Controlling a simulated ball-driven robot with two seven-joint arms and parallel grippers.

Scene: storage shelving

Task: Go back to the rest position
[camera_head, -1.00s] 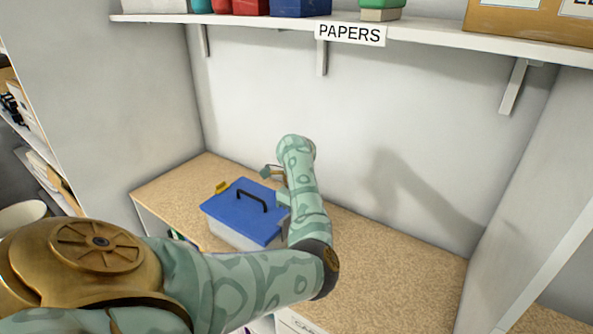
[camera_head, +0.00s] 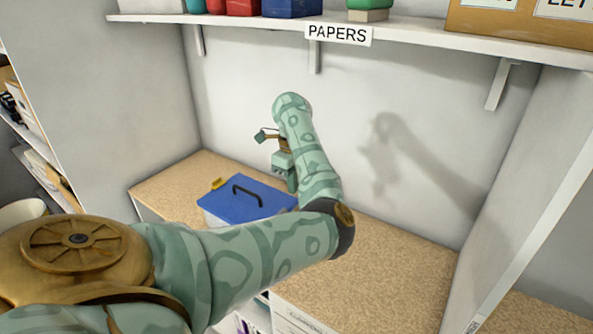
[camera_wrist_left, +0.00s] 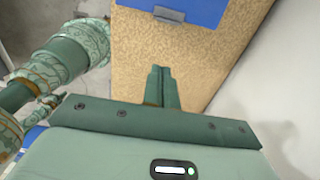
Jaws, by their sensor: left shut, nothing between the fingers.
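My left arm reaches in from the left in the head view and bends upward over the counter. My left gripper (camera_head: 268,136) is raised above the counter, near the back wall and above the blue lid. In the left wrist view its fingers (camera_wrist_left: 159,72) are together with nothing between them. The blue-lidded box (camera_head: 240,204) with a dark handle stands on the counter, apart from the gripper. Part of its blue lid also shows at the top of the left wrist view (camera_wrist_left: 190,8). My right gripper is not in view.
The speckled counter (camera_head: 400,262) is clear to the right of my arm. A shelf labelled PAPERS (camera_head: 338,34) hangs above, carrying several boxes, with brackets below it. Upright panels close both sides. Shelving with papers (camera_head: 40,165) stands at the far left.

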